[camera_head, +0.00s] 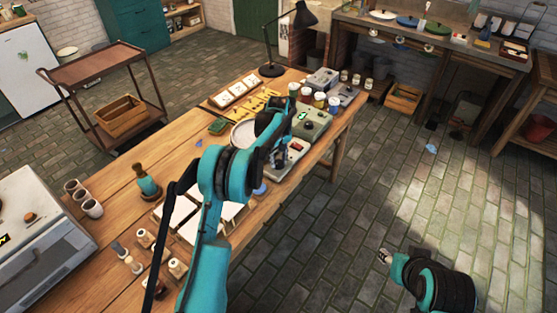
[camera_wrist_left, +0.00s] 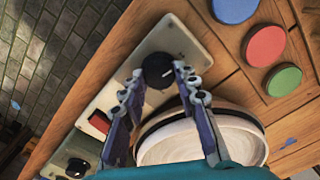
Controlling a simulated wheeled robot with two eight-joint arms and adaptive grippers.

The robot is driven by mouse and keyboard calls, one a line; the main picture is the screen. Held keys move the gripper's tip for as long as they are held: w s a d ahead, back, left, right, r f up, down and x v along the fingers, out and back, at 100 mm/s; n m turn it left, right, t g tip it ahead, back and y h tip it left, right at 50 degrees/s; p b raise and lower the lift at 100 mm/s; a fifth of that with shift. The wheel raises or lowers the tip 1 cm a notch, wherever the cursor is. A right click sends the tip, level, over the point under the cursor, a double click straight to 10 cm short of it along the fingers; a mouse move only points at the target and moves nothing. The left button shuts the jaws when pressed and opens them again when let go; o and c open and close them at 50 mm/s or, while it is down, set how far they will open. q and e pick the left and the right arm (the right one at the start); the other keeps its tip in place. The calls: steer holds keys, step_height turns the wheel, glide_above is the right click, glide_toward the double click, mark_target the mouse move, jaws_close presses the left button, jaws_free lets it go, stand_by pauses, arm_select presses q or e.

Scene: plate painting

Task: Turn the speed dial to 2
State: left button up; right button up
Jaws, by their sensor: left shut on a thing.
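The black dial (camera_wrist_left: 158,71) with a white pointer mark sits on a pale control panel (camera_wrist_left: 170,42) in the left wrist view. No numbers can be read around it. My left gripper (camera_wrist_left: 159,75) has its two fingertips on opposite sides of this dial and is shut on it. In the head view my left gripper (camera_head: 279,160) is over the pale control box (camera_head: 292,155), and my arm hides much of it. My right gripper (camera_head: 385,256) hangs over the floor, away from the table; its finger opening is too small to tell.
A red switch (camera_wrist_left: 99,122) is on the same panel, and a second black knob (camera_wrist_left: 77,168) lies beyond it. A round pale plate (camera_wrist_left: 200,140) sits close below the fingers.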

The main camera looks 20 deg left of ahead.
arm_select(q)
steer(key=shift+m, duration=0.3)
steer(key=m+p, duration=0.1)
steer(key=m, duration=0.3)
steer(key=shift+m+p, duration=0.3)
steer(key=shift+p, duration=0.05)
steer(key=m, duration=0.3)
steer(key=shift+p, duration=0.3)
steer(key=shift+d+m, duration=0.1)
steer(key=shift+m, duration=1.6)
steer(key=o, duration=1.2)
steer(key=shift+c, duration=0.2)
steer(key=shift+r, duration=0.1)
